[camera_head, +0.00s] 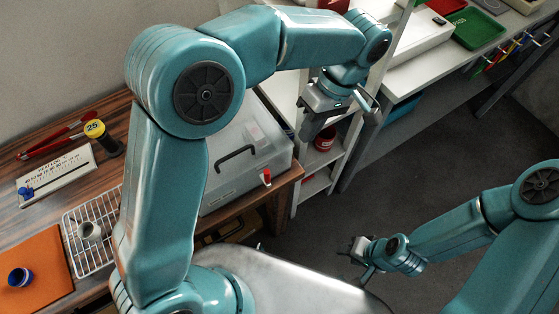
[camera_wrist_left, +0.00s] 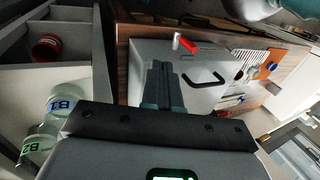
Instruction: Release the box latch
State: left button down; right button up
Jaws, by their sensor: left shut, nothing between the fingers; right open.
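A small red latch (camera_head: 267,177) sits near the front's right end. In the left wrist view, the box (camera_wrist_left: 215,62), the handle (camera_wrist_left: 205,79) and the red-and-white latch (camera_wrist_left: 188,46) show beyond the fingers. My left gripper (camera_head: 308,132) is shut and empty, above and to the right of the latch; its fingers (camera_wrist_left: 160,68) appear apart from it. My right gripper (camera_head: 356,256) is open and empty, low over the floor.
A shelf unit (camera_head: 330,160) stands right of the box, with a red jar (camera_head: 325,138). The left wrist view shows bottles marked B1 (camera_wrist_left: 60,104) and B2 (camera_wrist_left: 38,141). A wire rack (camera_head: 78,258) and orange mat (camera_head: 38,270) lie on the bench. The floor is clear.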

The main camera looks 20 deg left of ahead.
aim_at(267, 179)
pick_arm(q)
jog(key=s+a+f, duration=0.4)
jog(key=s+f, duration=0.1)
jog(key=f, duration=0.3)
jog(key=shift+s+a+f, duration=0.3)
jog(key=shift+s+a, duration=0.05)
jog(key=shift+s, duration=0.05)
pick_arm(e)
jog(key=shift+s+r, duration=0.1)
jog(key=shift+s, duration=0.05)
pick_arm(q)
jog(key=shift+s+a+t+h+b, duration=0.15)
jog(key=shift+t+h+b, duration=0.15)
jog(key=shift+b, duration=0.15)
pick_arm(e)
jog(key=shift+f, duration=0.6)
jog(key=shift+f, duration=0.15)
